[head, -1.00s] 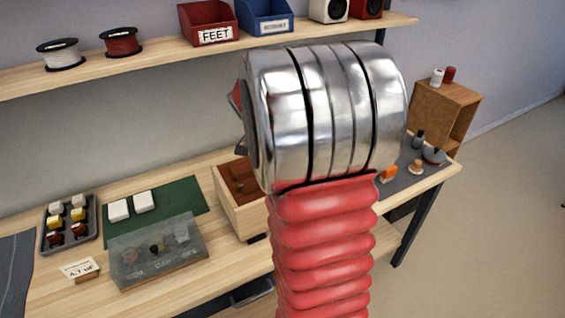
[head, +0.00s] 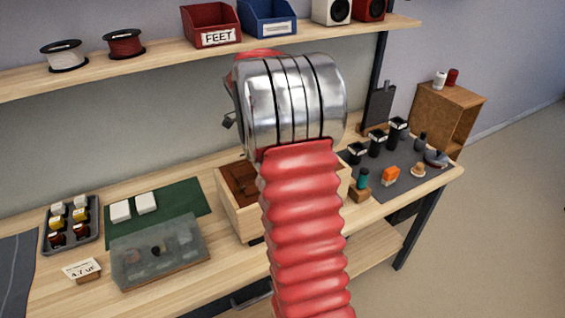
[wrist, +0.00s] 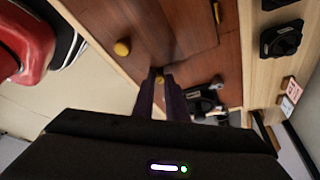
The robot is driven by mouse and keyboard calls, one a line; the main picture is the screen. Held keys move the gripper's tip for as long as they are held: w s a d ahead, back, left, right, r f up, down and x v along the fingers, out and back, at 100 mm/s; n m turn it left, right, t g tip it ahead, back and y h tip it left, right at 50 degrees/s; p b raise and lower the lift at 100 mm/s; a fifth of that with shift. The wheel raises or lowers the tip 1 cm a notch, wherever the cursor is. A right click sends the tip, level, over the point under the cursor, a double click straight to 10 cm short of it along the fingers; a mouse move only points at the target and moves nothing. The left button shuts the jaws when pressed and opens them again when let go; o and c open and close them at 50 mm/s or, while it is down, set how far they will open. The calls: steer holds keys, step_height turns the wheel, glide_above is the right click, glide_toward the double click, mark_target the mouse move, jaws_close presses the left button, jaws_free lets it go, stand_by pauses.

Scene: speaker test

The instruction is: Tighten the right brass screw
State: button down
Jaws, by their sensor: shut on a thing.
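A wooden box with a reddish-brown top (head: 240,183) stands on the bench in the head view, partly behind my arm. In the wrist view its reddish-brown panel (wrist: 190,40) fills the middle. One brass screw (wrist: 122,47) stands out from the panel at upper left, clear of my gripper. My gripper (wrist: 159,78) has its two dark fingers close together on a second brass screw (wrist: 158,72), which shows only as a small brass spot at the fingertips. The gripper is hidden behind my arm in the head view.
A clear cover (head: 160,250) and a green mat (head: 185,207) lie left of the box. A grey mat (head: 410,180) with several small parts lies to the right. A shelf (head: 85,80) with bins and spools runs above. A black part (wrist: 205,98) sits near the fingers.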

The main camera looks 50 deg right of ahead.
steer(key=m, duration=0.2)
steer(key=m+y, duration=0.1)
steer(key=m, duration=0.1)
steer(key=m+g+y, duration=0.1)
steer(key=m, duration=0.1)
steer(key=shift+d, duration=0.4)
steer(key=shift+m, duration=0.3)
steer(key=c, duration=1.8)
jaws_free()
steer(key=shift+o, duration=0.2)
steer(key=shift+w, duration=0.1)
steer(key=d+v, duration=0.1)
steer(key=v, duration=1.2)
steer(key=shift+a+r, duration=0.25)
steer(key=shift+r, duration=0.05)
